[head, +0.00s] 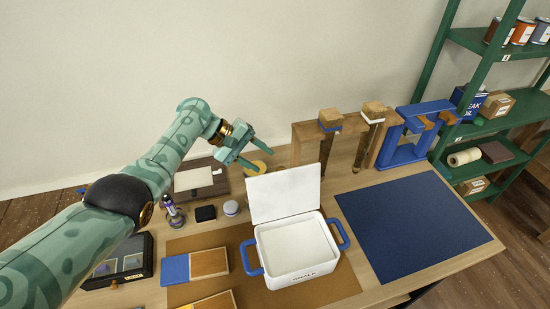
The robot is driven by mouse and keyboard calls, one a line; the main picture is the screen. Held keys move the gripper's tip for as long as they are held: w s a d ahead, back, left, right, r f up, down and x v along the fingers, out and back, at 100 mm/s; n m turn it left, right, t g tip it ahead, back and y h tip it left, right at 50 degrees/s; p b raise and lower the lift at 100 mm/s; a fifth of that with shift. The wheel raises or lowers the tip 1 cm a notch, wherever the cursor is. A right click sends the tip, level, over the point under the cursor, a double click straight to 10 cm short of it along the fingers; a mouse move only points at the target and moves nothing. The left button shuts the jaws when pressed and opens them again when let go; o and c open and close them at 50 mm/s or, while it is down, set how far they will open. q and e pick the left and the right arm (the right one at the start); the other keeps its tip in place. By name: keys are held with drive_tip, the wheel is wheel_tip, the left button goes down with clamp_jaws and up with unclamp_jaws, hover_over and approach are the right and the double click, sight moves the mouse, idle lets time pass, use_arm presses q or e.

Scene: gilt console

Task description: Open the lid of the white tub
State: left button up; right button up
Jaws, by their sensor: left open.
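The white tub (300,270) stands on a brown mat near the front of the table. My right gripper is not in view.
A blue mat (413,227) lies clear on the right. Wooden and blue frames (415,135) stand at the back. A dark case (118,265), blue-and-wood blocks (208,263) and a small jar (231,208) are left of the tub. Green shelves (490,80) stand at right.

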use_arm(q)
drive_tip(key=p+v, duration=0.2)
drive_tip(key=v, duration=0.5)
drive_tip(key=shift+a+r, duration=0.15)
drive_tip(key=shift+a, duration=0.1)
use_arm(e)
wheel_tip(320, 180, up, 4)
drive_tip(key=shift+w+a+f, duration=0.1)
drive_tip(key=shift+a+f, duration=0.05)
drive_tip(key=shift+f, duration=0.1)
